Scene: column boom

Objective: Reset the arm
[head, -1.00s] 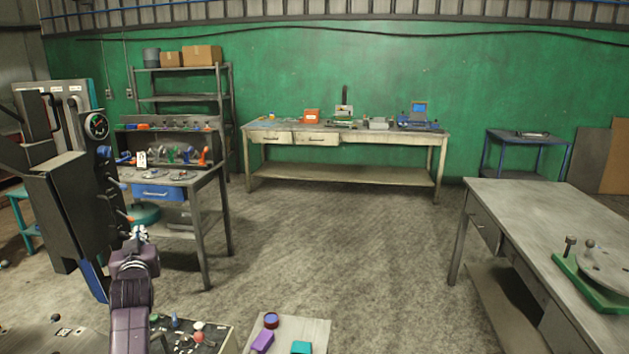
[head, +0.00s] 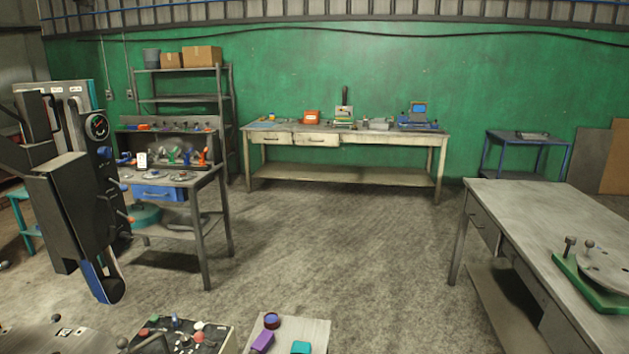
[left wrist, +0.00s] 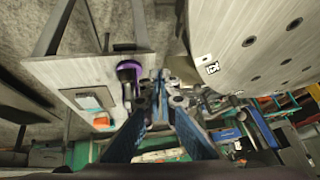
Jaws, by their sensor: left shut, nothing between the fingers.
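A column machine (head: 48,115) with a round gauge stands at the left of the head view. My right gripper is in neither view.
A control box (head: 190,338) with several knobs and a small board (head: 318,335) with purple and teal blocks are at the bottom. A grey workbench (head: 560,215) stands right, a long bench (head: 345,175) at the back. The middle floor is open.

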